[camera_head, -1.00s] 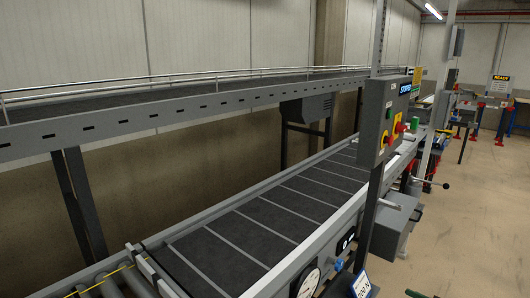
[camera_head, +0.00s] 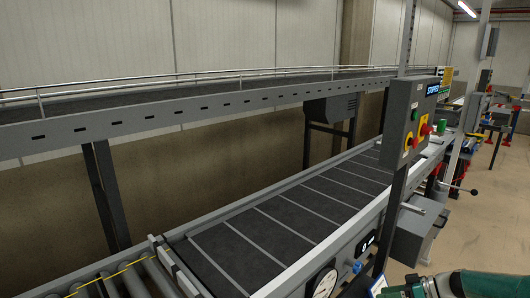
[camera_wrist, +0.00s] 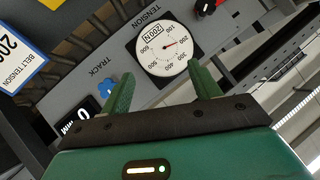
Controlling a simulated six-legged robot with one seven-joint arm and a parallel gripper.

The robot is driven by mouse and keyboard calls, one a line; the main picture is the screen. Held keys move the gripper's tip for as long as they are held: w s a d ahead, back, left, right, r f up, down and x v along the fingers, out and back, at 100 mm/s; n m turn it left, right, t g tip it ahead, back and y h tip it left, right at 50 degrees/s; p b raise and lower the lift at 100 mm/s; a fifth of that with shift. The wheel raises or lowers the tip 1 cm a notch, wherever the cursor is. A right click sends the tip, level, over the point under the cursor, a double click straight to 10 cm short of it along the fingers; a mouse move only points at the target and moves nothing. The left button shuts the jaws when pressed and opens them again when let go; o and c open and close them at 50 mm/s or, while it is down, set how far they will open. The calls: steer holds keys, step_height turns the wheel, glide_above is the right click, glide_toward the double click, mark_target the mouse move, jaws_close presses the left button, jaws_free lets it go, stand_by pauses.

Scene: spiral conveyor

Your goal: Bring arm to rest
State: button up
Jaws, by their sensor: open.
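My gripper (camera_wrist: 163,95) shows in the wrist view, with its two green fingers apart and nothing between them. Beyond the fingers is the conveyor's side panel with a round white tension gauge (camera_wrist: 167,44) and a blue track knob (camera_wrist: 106,89). The view is tilted, and I cannot tell the exact distance to the panel. In the head view, a green part of my arm (camera_head: 465,285) shows at the bottom right, beside the conveyor's front side. The fingers are not clearly visible there.
The lower conveyor belt (camera_head: 290,222) is empty and runs away to the right. A crank handle (camera_head: 463,189) sticks out at the right. An upper conveyor (camera_head: 190,108) runs behind. Floor (camera_head: 490,235) is free at right.

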steer(key=s+a+r+m+g+h, duration=0.1)
steer(key=s+a+r+g+h, duration=0.1)
steer(key=s+a+r+h, duration=0.4)
steer(key=s+a+r+m+g+h, duration=0.15)
steer(key=s+a+r, duration=0.25)
steer(key=a+r, duration=0.55)
steer(key=s+a+r+m+t+h, duration=0.2)
steer(key=s+a+r, duration=0.1)
steer(key=s, duration=0.5)
steer(key=s+a+r+m+t+h, duration=0.2)
steer(key=s+a+r, duration=0.1)
steer(key=s, duration=0.6)
steer(key=shift+a+r, duration=0.35)
steer(key=shift+a, duration=0.3)
steer(key=shift+s, duration=0.1)
steer(key=shift+c, duration=0.4)
